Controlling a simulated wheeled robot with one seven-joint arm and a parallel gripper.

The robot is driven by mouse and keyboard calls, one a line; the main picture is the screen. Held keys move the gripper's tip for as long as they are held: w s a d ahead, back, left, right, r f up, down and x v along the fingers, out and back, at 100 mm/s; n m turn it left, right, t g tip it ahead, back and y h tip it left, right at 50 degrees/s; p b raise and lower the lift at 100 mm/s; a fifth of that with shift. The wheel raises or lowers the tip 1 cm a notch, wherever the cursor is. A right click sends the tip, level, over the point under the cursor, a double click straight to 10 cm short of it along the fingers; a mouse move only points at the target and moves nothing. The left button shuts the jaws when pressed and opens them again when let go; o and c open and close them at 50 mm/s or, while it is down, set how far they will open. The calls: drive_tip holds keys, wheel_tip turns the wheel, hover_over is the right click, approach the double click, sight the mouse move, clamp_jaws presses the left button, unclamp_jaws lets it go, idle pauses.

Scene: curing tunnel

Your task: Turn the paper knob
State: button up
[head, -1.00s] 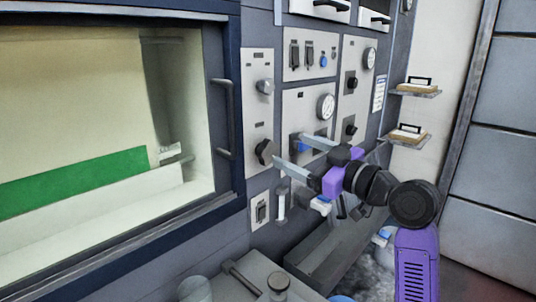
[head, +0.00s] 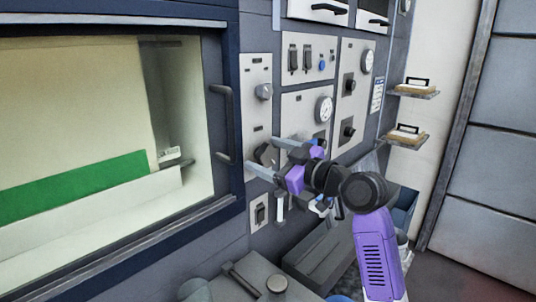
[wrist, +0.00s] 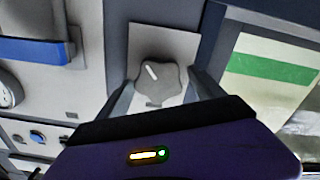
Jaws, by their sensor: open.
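The lower knob (head: 262,154) on the narrow light panel left of the gauges is dark in the head view, partly covered by my fingers. In the wrist view this knob (wrist: 158,83) is grey and lobed, with a short white pointer line slanting up-left. My gripper (head: 265,156) is open, one finger on each side of the knob. The wrist view shows gaps between the fingers (wrist: 162,92) and the knob; contact cannot be made out. A second, lighter knob (head: 263,91) sits higher on the panel. The panel lettering is too small to read.
A window with a dark blue frame (head: 232,120) and a vertical handle (head: 222,122) stands close on the left. To the right are a round gauge (head: 324,109), switches (head: 300,58) and more knobs (head: 348,129). A switch box (head: 259,213) is below.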

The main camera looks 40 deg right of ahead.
drive_tip(key=c, duration=1.4)
drive_tip(key=shift+m, duration=0.3)
drive_tip(key=shift+r+m+p, duration=0.1)
drive_tip(key=shift+m+p, duration=0.55)
drive_tip(key=shift+m, duration=0.25)
drive_tip(key=m+p, duration=0.2)
drive_tip(key=m, duration=0.2)
drive_tip(key=shift+d+p, duration=0.15)
drive_tip(key=shift+p, duration=0.15)
drive_tip(key=m+p, duration=0.2)
drive_tip(key=m, duration=0.2)
drive_tip(key=shift+d, duration=0.1)
drive_tip(key=shift+d+m+p, duration=0.1)
drive_tip(key=shift+m+p, duration=1)
drive_tip(key=shift+m, duration=0.5)
